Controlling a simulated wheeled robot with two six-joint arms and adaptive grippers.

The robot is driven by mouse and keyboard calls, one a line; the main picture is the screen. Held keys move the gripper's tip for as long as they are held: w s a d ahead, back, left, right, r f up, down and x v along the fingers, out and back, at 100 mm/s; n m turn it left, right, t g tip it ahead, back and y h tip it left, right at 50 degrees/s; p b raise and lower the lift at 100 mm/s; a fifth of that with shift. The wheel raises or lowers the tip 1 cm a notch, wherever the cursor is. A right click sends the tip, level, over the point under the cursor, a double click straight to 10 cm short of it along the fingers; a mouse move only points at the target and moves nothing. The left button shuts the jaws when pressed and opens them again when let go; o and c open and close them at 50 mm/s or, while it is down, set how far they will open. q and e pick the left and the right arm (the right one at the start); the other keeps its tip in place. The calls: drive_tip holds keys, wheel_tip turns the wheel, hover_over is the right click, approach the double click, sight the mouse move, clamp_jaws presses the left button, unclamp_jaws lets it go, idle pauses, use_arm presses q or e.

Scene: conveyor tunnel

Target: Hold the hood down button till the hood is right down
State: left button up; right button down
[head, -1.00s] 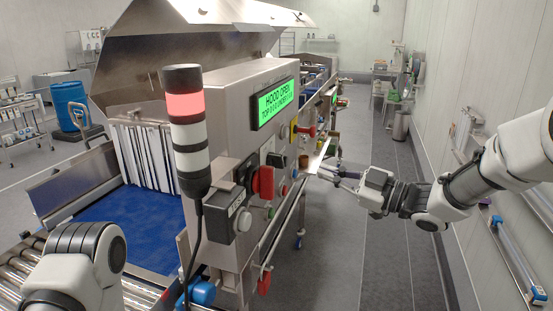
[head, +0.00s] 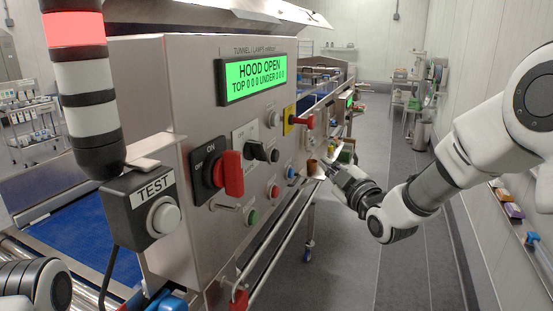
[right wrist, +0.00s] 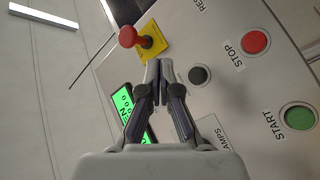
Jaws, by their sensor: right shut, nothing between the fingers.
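The hood (head: 215,14) shows along the top of the head view, raised. The panel display (head: 250,76) is lit green and reads HOOD OPEN. No button labelled hood down can be read. My right gripper (head: 331,171) is shut and empty beyond the far right edge of the panel in the head view. In the right wrist view its closed fingertips (right wrist: 160,68) appear in front of the panel, beside a black button (right wrist: 200,75). I cannot tell whether they touch anything. Only part of my left arm shows at the lower left; its gripper is out of view.
A red mushroom button on a yellow plate (right wrist: 152,40), a red STOP button (right wrist: 256,42) and a green START button (right wrist: 298,117) surround the fingers. A red rotary switch (head: 231,174), TEST box (head: 153,206) and lamp tower (head: 86,90) stand nearer. Clear floor lies right.

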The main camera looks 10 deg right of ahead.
sight(275, 156)
drive_tip(key=w+a+p, duration=0.1)
drive_tip(key=w+a, duration=0.3)
drive_tip(key=a, duration=0.3)
drive_tip(key=shift+w+a, duration=0.15)
drive_tip(key=shift+w, duration=0.2)
idle(1.1)
drive_tip(key=shift+w+a, duration=0.25)
drive_tip(key=shift+a, duration=0.1)
